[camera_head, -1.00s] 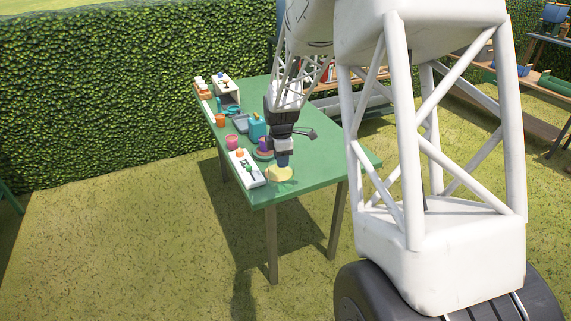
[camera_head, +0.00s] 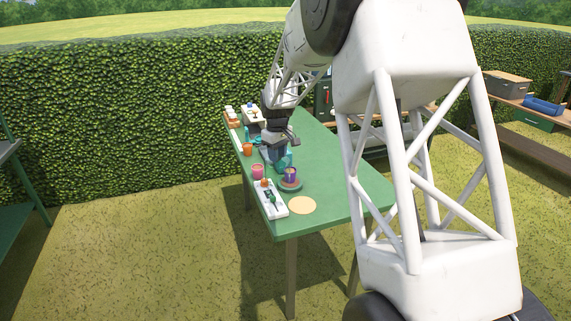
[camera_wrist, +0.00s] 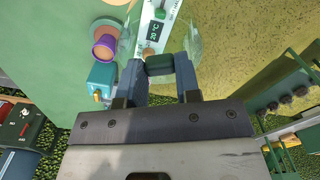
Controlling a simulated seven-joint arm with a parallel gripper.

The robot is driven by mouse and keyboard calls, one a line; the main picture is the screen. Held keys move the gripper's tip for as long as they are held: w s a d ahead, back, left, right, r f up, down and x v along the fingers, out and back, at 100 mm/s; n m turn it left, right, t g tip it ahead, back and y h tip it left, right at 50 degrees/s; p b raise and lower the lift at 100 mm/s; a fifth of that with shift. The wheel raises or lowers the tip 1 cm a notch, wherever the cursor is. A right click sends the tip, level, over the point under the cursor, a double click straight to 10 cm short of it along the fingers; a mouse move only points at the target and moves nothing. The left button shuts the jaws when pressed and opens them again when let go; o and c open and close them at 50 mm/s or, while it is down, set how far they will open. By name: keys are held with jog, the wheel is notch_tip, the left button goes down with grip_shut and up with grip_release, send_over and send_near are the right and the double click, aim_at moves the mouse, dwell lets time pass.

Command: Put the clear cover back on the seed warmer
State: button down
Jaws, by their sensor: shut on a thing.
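My gripper (camera_head: 275,155) is over the left side of the green table in the head view. In the wrist view its two fingers (camera_wrist: 160,72) are closed on a dark green block, seemingly the knob of the clear cover (camera_wrist: 187,42). The cover shows as faint, see-through curves beyond the fingertips; its full outline is hard to make out. A white unit (camera_head: 270,198) with small coloured parts lies near the front left table edge; in the wrist view a white panel marked °C (camera_wrist: 155,30) shows beyond the knob. I cannot tell which thing is the seed warmer.
A purple pot (camera_head: 291,174) stands on a round base, with a pink cup (camera_head: 257,171) to its left. A pale yellow disc (camera_head: 302,205) lies at the front. An orange cup (camera_head: 247,148) stands farther back. The green table (camera_head: 335,175) is clear on the right.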

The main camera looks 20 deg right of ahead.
jog(key=shift+w+a+r+m, duration=0.35)
jog(key=shift+w+r+m, duration=0.15)
jog(key=shift+w, duration=0.25)
jog(key=shift+w+n, duration=0.5)
jog(key=shift+w, duration=2.7)
jog(key=w+d+f+n, duration=0.6)
jog(key=d+n, duration=0.5)
jog(key=n, duration=0.1)
jog(key=shift+w+n, duration=0.15)
jog(key=shift+n, duration=0.15)
jog(key=shift+f, duration=0.1)
jog(key=shift+f, duration=0.2)
jog(key=shift+f, duration=3)
jog(key=shift+a+f, duration=0.1)
jog(key=shift+f, duration=0.05)
